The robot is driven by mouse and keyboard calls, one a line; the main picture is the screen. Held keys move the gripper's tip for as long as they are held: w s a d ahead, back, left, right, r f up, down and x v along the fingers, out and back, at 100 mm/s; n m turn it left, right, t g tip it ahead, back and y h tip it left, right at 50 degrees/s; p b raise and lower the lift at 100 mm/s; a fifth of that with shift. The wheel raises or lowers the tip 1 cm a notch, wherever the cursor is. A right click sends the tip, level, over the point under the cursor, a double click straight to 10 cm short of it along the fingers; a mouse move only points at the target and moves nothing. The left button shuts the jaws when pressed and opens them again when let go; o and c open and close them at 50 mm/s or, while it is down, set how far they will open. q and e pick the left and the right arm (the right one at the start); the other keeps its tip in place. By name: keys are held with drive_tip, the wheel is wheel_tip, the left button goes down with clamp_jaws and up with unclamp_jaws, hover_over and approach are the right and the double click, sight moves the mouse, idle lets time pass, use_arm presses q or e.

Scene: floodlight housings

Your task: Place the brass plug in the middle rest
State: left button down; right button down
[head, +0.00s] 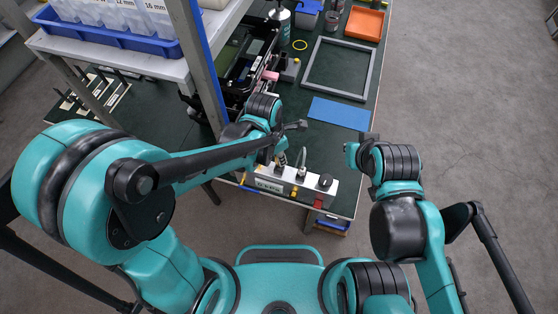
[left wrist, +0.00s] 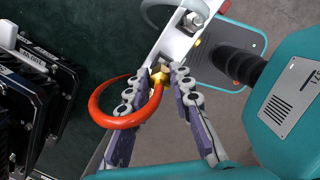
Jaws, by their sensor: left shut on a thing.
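My left gripper (left wrist: 165,73) is shut on the brass plug (left wrist: 157,80) in the left wrist view. A red-orange loop (left wrist: 98,113) curves around beside the plug and one finger; I cannot tell how it is attached. The pale rest rail (left wrist: 176,42) lies right by the fingertips, and contact is unclear. In the head view the rail (head: 313,188) stands at the table's front edge, my left gripper (head: 281,160) at its left part. A silver fitting with a loop (head: 300,172) and a dark round piece (head: 325,182) stand farther right on it. My right gripper (head: 360,145) is away to the right, its jaws unclear.
Black finned housings (left wrist: 45,85) lie left in the left wrist view. On the green table are a blue mat (head: 339,113), a grey frame (head: 318,67) and an orange tray (head: 364,23). A shelf post (head: 198,65) rises left of my left gripper.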

use_arm(q)
wheel_tip(320, 180, down, 4)
drive_tip(key=shift+r+b, duration=0.15)
drive_tip(key=shift+b, duration=0.35)
drive_tip(key=c, duration=1.8)
unclamp_jaws()
drive_tip(key=o, duration=0.5)
drive_tip(key=shift+c, duration=0.2)
